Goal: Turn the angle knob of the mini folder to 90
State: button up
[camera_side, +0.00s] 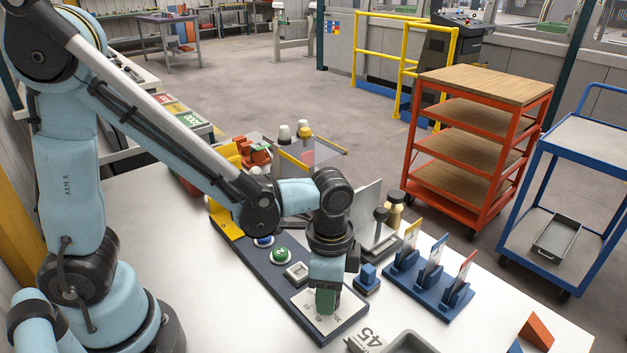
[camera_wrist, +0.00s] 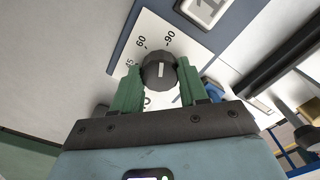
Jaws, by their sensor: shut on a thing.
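The angle knob (camera_wrist: 160,72) is a round black knob with a white pointer mark, seen in the wrist view on a white scale plate (camera_wrist: 153,24). The marks 90, 60 and 45 show around it; the lower part of the scale is partly hidden by my fingers. The pointer's exact reading is hard to tell. My gripper (camera_wrist: 158,66) has its green fingers shut on the knob, one on each side. In the side view my gripper (camera_side: 326,299) points down at the scale plate (camera_side: 304,302) on the near end of the dark blue mini folder base (camera_side: 262,263), hiding the knob.
A green button (camera_side: 281,255) and a small display (camera_side: 297,271) sit on the base behind my gripper. A small blue block (camera_side: 368,277) stands close on the right. A blue card rack (camera_side: 429,281) is further right, and a grey tray (camera_side: 405,343) at the near edge.

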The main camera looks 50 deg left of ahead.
jog(key=shift+m, duration=1.2)
jog(key=o, duration=1.1)
jog(key=shift+c, duration=0.2)
jog(key=shift+r, duration=0.15)
notch_tip(320, 180, up, 12)
